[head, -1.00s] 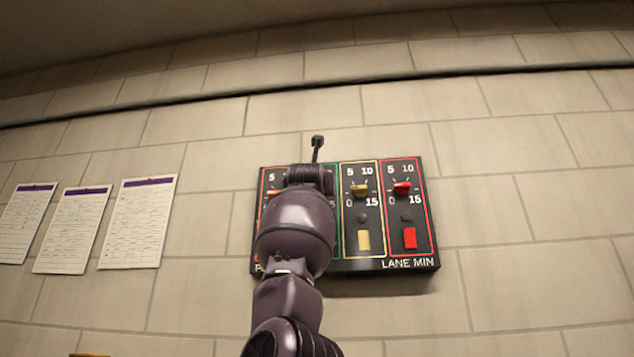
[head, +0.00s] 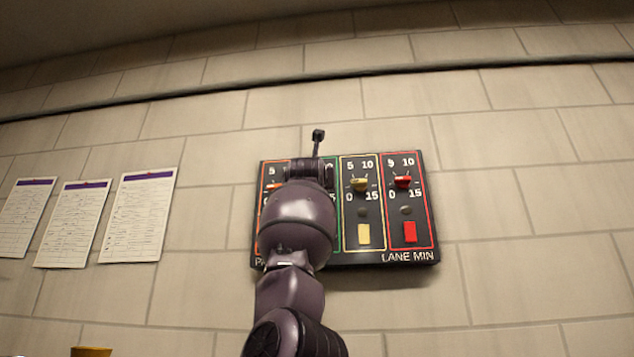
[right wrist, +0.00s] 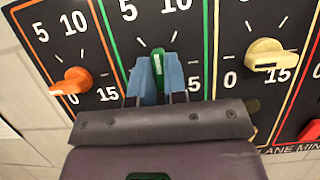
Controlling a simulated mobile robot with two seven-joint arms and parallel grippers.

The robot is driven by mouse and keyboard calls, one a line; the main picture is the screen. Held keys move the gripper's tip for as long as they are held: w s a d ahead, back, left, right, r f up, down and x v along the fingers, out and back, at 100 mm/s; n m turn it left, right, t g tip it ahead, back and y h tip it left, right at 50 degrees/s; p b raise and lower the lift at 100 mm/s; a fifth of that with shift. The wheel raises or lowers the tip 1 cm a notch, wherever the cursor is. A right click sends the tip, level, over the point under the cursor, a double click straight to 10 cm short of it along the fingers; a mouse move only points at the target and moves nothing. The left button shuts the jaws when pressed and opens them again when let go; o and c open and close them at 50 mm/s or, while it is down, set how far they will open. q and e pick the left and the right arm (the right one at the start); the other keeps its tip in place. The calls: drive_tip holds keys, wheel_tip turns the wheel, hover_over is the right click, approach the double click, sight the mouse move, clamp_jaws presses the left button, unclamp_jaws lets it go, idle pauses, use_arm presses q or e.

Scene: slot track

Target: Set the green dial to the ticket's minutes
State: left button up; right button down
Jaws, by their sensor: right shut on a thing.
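The green dial (right wrist: 157,62) is in the right wrist view, with a white line on it running up and down the picture. My right gripper (right wrist: 158,80) is shut on it, with a blue fingertip on each side. In the head view my right arm and gripper (head: 312,170) cover the dial and most of the green-framed column of the panel (head: 440,262). Three tickets, a left one (head: 25,218), a middle one (head: 72,225) and a right one (head: 138,218), hang on the wall with purple top bands. Their writing is too small to read. My left gripper is not in view.
An orange dial (right wrist: 72,80) sits close left of my gripper and a yellow dial (right wrist: 270,54) to its right. A red dial (head: 402,181) is at the panel's right. Yellow (head: 363,234) and red (head: 410,232) buttons sit below their dials.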

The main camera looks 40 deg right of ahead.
drive_tip(key=shift+m+g+h+p, duration=0.45)
drive_tip(key=shift+m+g, duration=0.2)
drive_tip(key=shift+m, duration=0.75)
drive_tip(key=shift+m+g+h+p, duration=0.4)
drive_tip(key=shift+m+g, duration=0.25)
drive_tip(key=shift+m, duration=0.75)
drive_tip(key=shift+s+r+m+g+h, duration=0.15)
drive_tip(key=shift+m+g, duration=0.5)
drive_tip(key=shift+m, duration=0.85)
drive_tip(key=shift+w+f+m+g+h, duration=0.1)
drive_tip(key=shift+m+g, duration=0.55)
drive_tip(key=shift+m, duration=0.85)
drive_tip(key=shift+m+g, duration=1.1)
drive_tip(key=shift+m, duration=1.3)
drive_tip(key=shift+m+g+y, duration=0.35)
drive_tip(key=shift+m+y, duration=0.1)
drive_tip(key=shift+m, duration=0.75)
drive_tip(key=shift+m+g+y, duration=0.35)
drive_tip(key=shift+m+y, duration=0.1)
drive_tip(key=shift+m, duration=0.75)
